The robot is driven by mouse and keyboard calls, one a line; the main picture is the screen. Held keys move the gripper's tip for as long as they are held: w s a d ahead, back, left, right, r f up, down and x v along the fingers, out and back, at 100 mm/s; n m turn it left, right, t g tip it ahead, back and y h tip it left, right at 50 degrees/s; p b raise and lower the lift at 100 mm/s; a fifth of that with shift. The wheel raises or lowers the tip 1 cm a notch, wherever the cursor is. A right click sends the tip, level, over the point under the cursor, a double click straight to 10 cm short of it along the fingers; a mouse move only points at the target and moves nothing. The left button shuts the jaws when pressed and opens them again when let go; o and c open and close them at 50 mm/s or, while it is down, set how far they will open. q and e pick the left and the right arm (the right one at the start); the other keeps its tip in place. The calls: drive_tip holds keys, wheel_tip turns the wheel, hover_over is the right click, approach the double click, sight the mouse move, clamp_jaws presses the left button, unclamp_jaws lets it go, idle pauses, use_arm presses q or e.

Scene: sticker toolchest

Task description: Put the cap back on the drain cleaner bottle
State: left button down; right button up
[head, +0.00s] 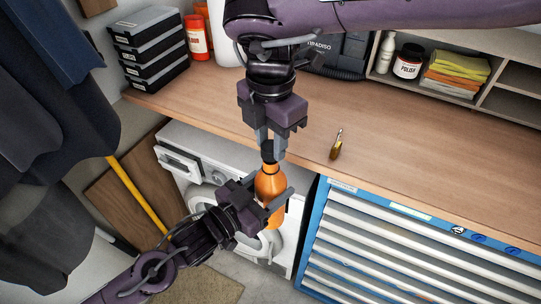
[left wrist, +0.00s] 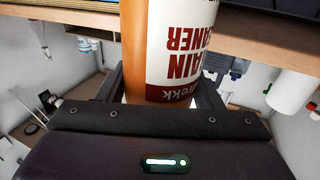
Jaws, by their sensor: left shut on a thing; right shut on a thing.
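The orange drain cleaner bottle (head: 270,184) is held roughly upright in front of the workbench edge. My left gripper (head: 272,200) is shut on its body from the lower left. In the left wrist view the bottle (left wrist: 160,50) stands between the fingers, with its white and dark red label upside down in the picture. My right gripper (head: 268,149) points down over the bottle top, shut on the dark cap (head: 268,156). The cap is mostly hidden by the fingers. It is in line with the bottle neck; I cannot tell whether it is seated.
The wooden workbench (head: 400,170) is mostly clear, with a brass padlock (head: 336,147) on it. Stacked black cases (head: 150,45) and a red-orange container (head: 196,38) stand at the back left. A washing machine (head: 190,150) and blue drawer chest (head: 400,250) are below.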

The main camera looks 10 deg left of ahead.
sight(270, 181)
idle(0.3)
drive_tip(key=shift+f, duration=0.9)
drive_tip(key=shift+f, duration=0.55)
drive_tip(key=m, duration=0.4)
drive_tip(key=shift+s+a, duration=0.1)
drive_tip(key=m, duration=0.5)
drive_tip(key=shift+m, duration=0.3)
drive_tip(key=m, duration=1.2)
drive_tip(key=shift+m, duration=0.3)
drive_tip(key=m, duration=0.4)
